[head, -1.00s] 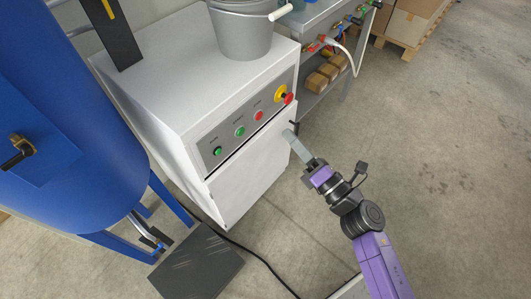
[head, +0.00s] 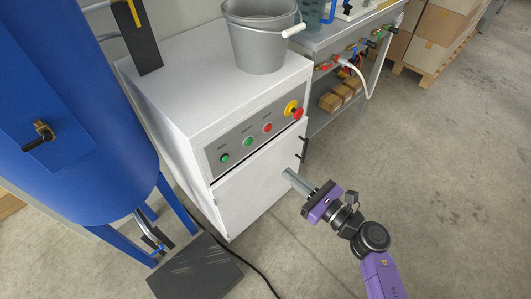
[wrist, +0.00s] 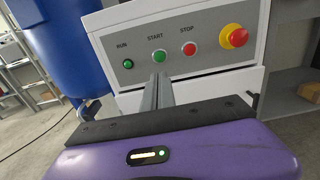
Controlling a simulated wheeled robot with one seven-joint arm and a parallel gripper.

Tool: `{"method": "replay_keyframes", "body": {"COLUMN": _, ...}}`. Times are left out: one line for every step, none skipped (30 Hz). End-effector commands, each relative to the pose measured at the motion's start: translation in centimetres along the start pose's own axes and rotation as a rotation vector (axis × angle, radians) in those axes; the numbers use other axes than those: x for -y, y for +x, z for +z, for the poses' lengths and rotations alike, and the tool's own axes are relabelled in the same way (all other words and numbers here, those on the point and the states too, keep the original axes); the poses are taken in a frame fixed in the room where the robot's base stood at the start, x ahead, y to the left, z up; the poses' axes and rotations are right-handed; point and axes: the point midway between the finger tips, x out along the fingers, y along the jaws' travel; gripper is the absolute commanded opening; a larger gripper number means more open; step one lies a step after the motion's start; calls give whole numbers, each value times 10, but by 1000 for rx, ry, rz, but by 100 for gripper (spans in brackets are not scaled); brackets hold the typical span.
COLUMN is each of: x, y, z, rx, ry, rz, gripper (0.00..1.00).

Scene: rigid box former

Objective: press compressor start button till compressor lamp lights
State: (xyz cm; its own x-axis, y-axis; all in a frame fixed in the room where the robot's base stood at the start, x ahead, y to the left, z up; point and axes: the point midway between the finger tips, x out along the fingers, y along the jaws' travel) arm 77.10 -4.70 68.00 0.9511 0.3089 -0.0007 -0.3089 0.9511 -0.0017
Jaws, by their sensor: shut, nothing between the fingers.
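The compressor's grey control panel (head: 236,144) is on the upper front of a white cabinet. The green START button (head: 249,141) sits between the green RUN lamp (head: 224,158) and the red STOP button (head: 267,128). In the wrist view the START button (wrist: 159,56) is just beyond my fingertips, with the RUN lamp (wrist: 128,63) at left and STOP (wrist: 190,49) at right. The RUN lamp looks dark green; I cannot tell for sure whether it is lit. My gripper (head: 287,173) is shut and empty, in front of the cabinet and below the panel in the head view, apart from the button.
A red and yellow emergency stop (wrist: 234,36) is at the panel's right end. A grey bucket (head: 262,42) stands on the cabinet. A blue tank (head: 75,120) is at left, and a bench with hoses (head: 345,62) behind at right. The floor at right is clear.

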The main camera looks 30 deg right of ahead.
Motion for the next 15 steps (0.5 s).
{"method": "replay_keyframes", "body": {"x": 0, "y": 3, "z": 0, "rx": 1, "ry": 0, "rz": 0, "gripper": 0}}
{"method": "replay_keyframes", "body": {"x": 0, "y": 6, "z": 1, "rx": 2, "ry": 0, "rz": 0, "gripper": 0}}
{"method": "replay_keyframes", "body": {"x": 0, "y": 11, "z": 1, "rx": 2, "ry": 1, "rz": 1, "gripper": 0}}
{"method": "replay_keyframes", "body": {"x": 0, "y": 15, "z": 1, "rx": 3, "ry": 1, "rz": 2, "gripper": 0}}
{"method": "replay_keyframes", "body": {"x": 0, "y": 19, "z": 1, "rx": 3, "ry": 1, "rz": 2, "gripper": 0}}
{"method": "replay_keyframes", "body": {"x": 0, "y": 26, "z": 2, "rx": 3, "ry": 1, "rz": 1, "gripper": 0}}
{"method": "replay_keyframes", "body": {"x": 0, "y": 32, "z": 1, "rx": 3, "ry": 1, "rz": 1, "gripper": 0}}
{"method": "replay_keyframes", "body": {"x": 0, "y": 37, "z": 1, "rx": 3, "ry": 1, "rz": 2, "gripper": 0}}
{"method": "replay_keyframes", "body": {"x": 0, "y": 46, "z": 2, "rx": 3, "ry": 1, "rz": 2, "gripper": 0}}
{"method": "replay_keyframes", "body": {"x": 0, "y": 51, "z": 1, "rx": 3, "ry": 1, "rz": 1, "gripper": 0}}
{"method": "replay_keyframes", "body": {"x": 0, "y": 58, "z": 1, "rx": 3, "ry": 1, "rz": 1, "gripper": 0}}
{"method": "replay_keyframes", "body": {"x": 0, "y": 66, "z": 1, "rx": 3, "ry": 1, "rz": 2, "gripper": 0}}
{"method": "replay_keyframes", "body": {"x": 0, "y": 71, "z": 1, "rx": 3, "ry": 1, "rz": 2, "gripper": 0}}
{"method": "replay_keyframes", "body": {"x": 0, "y": 77, "z": 2, "rx": 3, "ry": 0, "rz": 1, "gripper": 0}}
{"method": "replay_keyframes", "body": {"x": 0, "y": 85, "z": 1, "rx": 2, "ry": 1, "rz": 2, "gripper": 0}}
